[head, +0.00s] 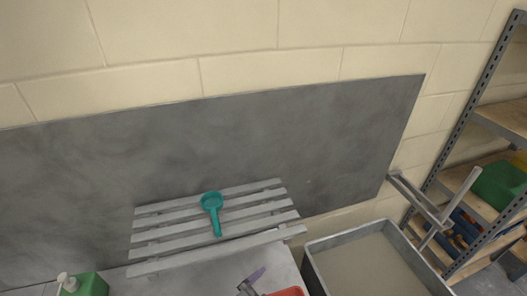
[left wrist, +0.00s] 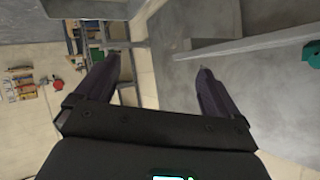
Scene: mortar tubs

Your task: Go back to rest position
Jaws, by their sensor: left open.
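My left gripper (left wrist: 160,65) is open, with its two dark fingers well apart and nothing between them. In the head view a small part of a gripper (head: 252,281) with a purple finger shows at the bottom edge; I take it to be the left one. It is in front of the slatted grey rack, apart from it. A teal scoop (head: 212,204) lies on the rack (head: 160,266), handle towards me. A teal piece, likely the scoop, shows at the right edge of the left wrist view (left wrist: 312,54). My right gripper is not in view.
A grey tub (head: 316,262) with a beige filling stands at the lower right. Metal shelving (head: 482,116) stands further right. A green bottle (head: 88,284) with a white top is at the lower left. A red item (head: 288,292) is cut off at the bottom edge.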

